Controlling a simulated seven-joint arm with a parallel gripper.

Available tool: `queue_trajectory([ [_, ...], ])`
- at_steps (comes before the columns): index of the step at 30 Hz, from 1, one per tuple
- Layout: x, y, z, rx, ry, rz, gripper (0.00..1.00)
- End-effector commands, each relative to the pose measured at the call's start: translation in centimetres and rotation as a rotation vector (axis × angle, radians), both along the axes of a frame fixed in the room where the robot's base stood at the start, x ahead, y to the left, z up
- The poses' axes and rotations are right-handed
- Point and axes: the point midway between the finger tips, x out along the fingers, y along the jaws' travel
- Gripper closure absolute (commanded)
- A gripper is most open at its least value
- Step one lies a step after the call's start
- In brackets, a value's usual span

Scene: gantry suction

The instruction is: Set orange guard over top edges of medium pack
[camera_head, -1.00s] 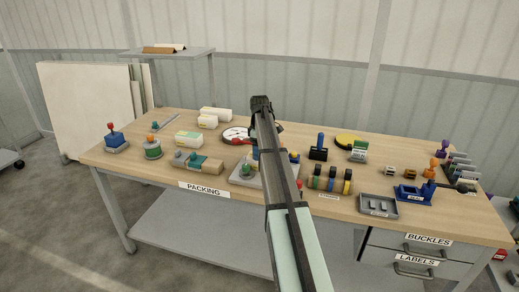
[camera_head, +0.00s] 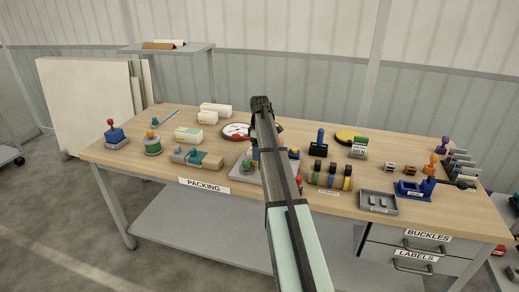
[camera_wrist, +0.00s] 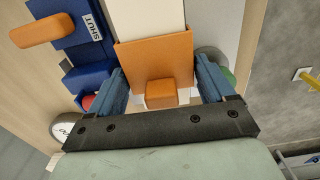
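In the wrist view an orange guard (camera_wrist: 150,60) with a small orange knob (camera_wrist: 161,93) lies between the two blue fingers of my gripper (camera_wrist: 162,82). The fingers are apart, with gaps on both sides of the knob. A pale pack (camera_wrist: 150,18) extends from the guard's far edge. I cannot tell how far the guard laps over the pack's edges, or whether the fingertips touch the guard's sides. In the head view my arm hides the gripper, the guard and most of the pack's spot.
A blue fixture marked SHUT (camera_wrist: 86,27) with an orange handle (camera_wrist: 42,31) stands left of the guard in the wrist view. In the head view, rolls on a rack (camera_head: 330,176) and a grey tray (camera_head: 377,203) stand right of my arm. The bench (camera_head: 240,205) is crowded.

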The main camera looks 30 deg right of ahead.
Motion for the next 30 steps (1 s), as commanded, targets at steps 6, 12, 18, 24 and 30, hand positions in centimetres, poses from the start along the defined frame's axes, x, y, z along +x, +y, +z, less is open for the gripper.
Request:
queue_trajectory([
  [6, 0.0, 0.0, 0.0, 0.0, 0.0, 0.0, 0.0],
  [12, 0.0, 0.0, 0.1, 0.0, 0.0, 0.0, 0.0],
  [18, 0.1, 0.0, 1.6, -0.001, -0.002, 0.0, 0.0],
  [24, 0.1, 0.0, 5.2, -0.001, -0.002, 0.0, 0.0],
  [30, 0.1, 0.0, 9.0, -0.001, -0.002, 0.0, 0.0],
])
